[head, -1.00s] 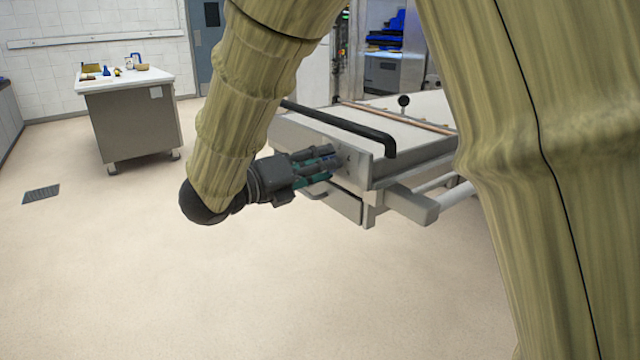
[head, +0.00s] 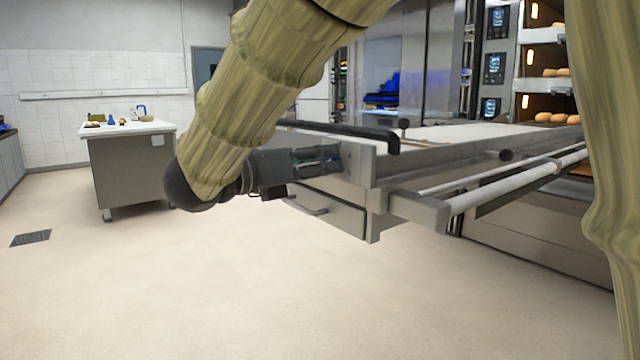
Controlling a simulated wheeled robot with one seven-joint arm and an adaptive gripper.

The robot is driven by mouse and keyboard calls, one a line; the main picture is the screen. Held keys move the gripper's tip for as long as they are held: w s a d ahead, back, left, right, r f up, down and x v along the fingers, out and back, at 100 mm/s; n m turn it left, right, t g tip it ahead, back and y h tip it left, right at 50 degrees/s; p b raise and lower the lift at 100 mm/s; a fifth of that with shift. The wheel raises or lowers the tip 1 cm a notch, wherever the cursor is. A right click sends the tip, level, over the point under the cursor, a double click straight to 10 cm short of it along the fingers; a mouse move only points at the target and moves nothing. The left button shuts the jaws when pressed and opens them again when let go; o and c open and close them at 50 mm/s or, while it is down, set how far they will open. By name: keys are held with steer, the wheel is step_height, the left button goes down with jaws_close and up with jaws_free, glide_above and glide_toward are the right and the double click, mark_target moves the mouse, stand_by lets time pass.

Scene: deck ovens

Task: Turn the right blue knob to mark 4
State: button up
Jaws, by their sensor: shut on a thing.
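My gripper (head: 326,160) is at the grey end panel (head: 359,168) of the loader table, below its black handle bar (head: 345,130). Its fingers are shut at the panel face, on what I take to be the right blue knob. The knob is almost fully hidden between the fingers. Its pointer and the marks around it, including mark 4, cannot be read from here.
A drawer (head: 325,213) sits under the panel, and a rail (head: 500,187) runs off to the right. Deck ovens with loaves (head: 556,117) stand behind at right. A steel-sided worktable (head: 130,180) stands at back left. The floor in front is clear.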

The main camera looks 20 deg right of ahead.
steer(key=shift+m+b, duration=0.7)
steer(key=shift+b, duration=0.65)
steer(key=o, duration=1.1)
steer(key=v, duration=0.7)
steer(key=shift+s+a+r, duration=0.1)
steer(key=shift+a, duration=0.1)
